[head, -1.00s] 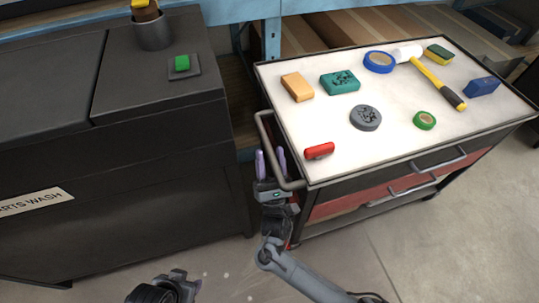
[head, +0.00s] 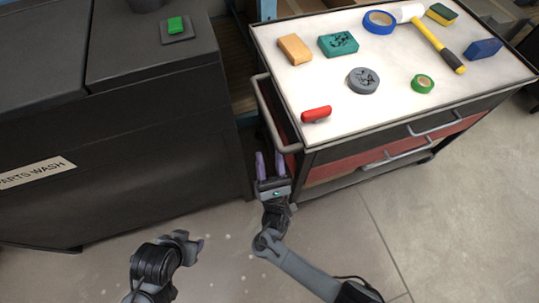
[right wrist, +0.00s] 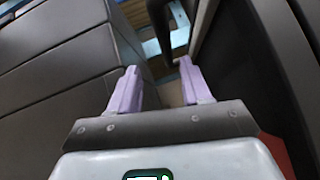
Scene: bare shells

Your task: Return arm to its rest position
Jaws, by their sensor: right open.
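My right gripper (head: 270,166) is in the lower middle of the head view, in the gap between the dark parts washer and the tool cart, just below the end of the cart's handle. Its two lilac fingers are apart with nothing between them, as the right wrist view (right wrist: 158,88) also shows. My right arm comes up from the bottom right. Part of my left arm shows at the bottom left of the head view, with a grey end (head: 188,246) over bare floor; its finger state is not clear.
Floor in front is free.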

